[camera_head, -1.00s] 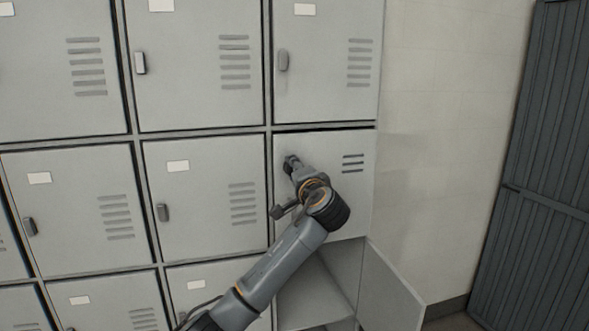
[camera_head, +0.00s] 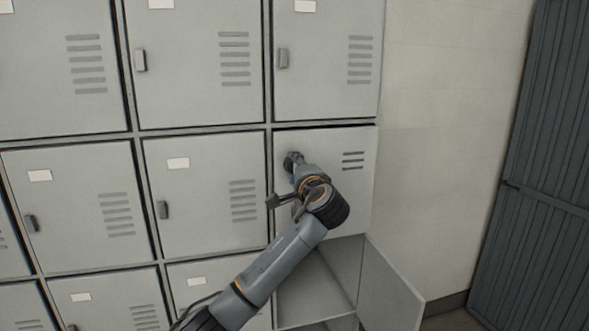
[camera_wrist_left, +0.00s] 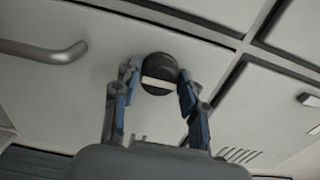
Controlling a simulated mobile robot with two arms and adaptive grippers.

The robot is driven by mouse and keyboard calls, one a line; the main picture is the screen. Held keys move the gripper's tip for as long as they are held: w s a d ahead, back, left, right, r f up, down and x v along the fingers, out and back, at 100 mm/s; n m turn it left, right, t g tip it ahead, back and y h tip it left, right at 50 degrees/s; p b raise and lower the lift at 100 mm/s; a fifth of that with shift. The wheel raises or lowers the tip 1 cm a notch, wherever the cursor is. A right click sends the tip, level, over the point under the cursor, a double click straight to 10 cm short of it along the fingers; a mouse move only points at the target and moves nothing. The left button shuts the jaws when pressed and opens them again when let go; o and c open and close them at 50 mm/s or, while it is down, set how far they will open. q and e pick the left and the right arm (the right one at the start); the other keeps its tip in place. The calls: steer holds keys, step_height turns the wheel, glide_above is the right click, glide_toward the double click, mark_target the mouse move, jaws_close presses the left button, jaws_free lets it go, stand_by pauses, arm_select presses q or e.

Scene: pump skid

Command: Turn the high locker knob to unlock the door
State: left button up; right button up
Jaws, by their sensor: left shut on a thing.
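The locker door (camera_head: 348,200) in the right column, middle row, faces me and looks slightly proud of its frame at the top. My left gripper (camera_head: 292,162) reaches its upper left part in the head view. In the left wrist view, a dark round knob (camera_wrist_left: 158,64) with a pale bar across it sits between the two fingers of my left gripper (camera_wrist_left: 158,84), which is shut on it. In the head view the gripper and wrist hide the knob. My right gripper is not in view.
A bar handle (camera_wrist_left: 48,52) is on the door beside the knob in the left wrist view. Below, an open locker door (camera_head: 392,292) swings out to the right. Other closed lockers (camera_head: 205,205) stand left. A beige wall (camera_head: 445,130) and dark metal door (camera_head: 545,160) are right.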

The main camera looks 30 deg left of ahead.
arm_select(q)
steer(key=o, duration=1.1)
steer(key=shift+o, duration=0.2)
steer(key=v, duration=1.2)
